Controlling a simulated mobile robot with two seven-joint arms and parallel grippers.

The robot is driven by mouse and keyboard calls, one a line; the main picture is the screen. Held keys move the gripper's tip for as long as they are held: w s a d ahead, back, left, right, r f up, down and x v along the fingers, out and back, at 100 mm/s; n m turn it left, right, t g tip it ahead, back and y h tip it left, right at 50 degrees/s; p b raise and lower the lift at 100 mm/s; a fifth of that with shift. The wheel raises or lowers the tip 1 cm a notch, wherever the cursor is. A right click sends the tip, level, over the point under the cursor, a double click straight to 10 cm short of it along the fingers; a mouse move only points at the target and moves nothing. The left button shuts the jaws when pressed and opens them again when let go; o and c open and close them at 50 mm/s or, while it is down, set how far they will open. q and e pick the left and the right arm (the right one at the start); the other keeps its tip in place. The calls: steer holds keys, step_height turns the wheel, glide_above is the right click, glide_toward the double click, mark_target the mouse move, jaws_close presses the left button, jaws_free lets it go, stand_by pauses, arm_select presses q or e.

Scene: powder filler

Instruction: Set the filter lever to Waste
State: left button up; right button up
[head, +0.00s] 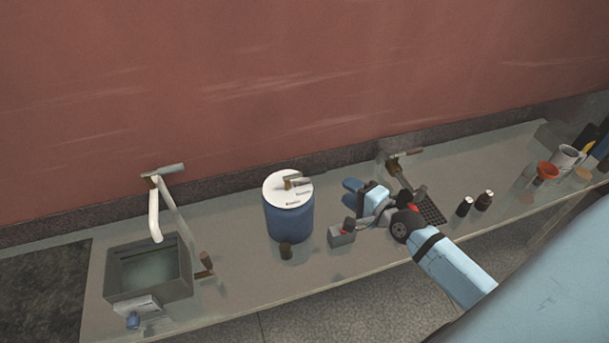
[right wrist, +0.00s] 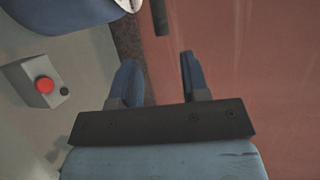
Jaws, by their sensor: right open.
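The filter is a blue drum (head: 288,217) with a white round top (head: 279,197) on the counter. A small lever (head: 293,183) with a brown and metal handle sits on that top, near labels too small to read surely. My right gripper (head: 350,190) is open and empty, to the right of the drum and apart from it. In the right wrist view its two blue fingers (right wrist: 158,78) are spread over the counter edge and wall. Part of the blue drum (right wrist: 50,12) and its white top (right wrist: 127,4) show at the upper left there. My left gripper is not in view.
A grey box with a red button (head: 342,236) stands right of the drum, below my right gripper; it also shows in the right wrist view (right wrist: 36,82). A sink (head: 148,270) is at left.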

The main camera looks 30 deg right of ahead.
mark_target(320, 173)
steer(key=x, duration=1.3)
steer(key=shift+f, duration=0.1)
jaws_close()
